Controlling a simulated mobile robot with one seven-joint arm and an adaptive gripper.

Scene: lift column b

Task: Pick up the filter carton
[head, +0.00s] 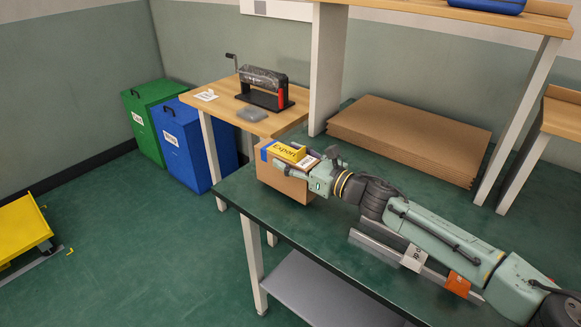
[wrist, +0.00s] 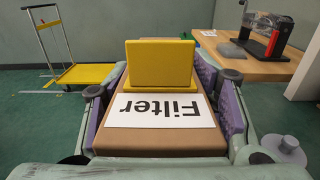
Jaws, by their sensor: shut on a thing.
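The filter carton (head: 283,186) is a brown box at the far left end of the green bench, and I cannot tell whether it touches the bench. In the wrist view its top (wrist: 155,142) carries a white label reading "Filter", upside down. My gripper (head: 303,166) is shut on the carton, with one finger along each side. In the wrist view this yellow box (wrist: 160,64) stands beyond the label, between the fingertips. The carton's underside is hidden.
A wooden table (head: 222,97) with a hand-cranked device (head: 263,86) stands behind the carton. Flat cardboard (head: 410,135) is stacked on the green bench (head: 335,215) under a shelf (head: 460,15). Green (head: 145,118) and blue (head: 187,145) bins and a yellow cart (head: 20,228) stand left.

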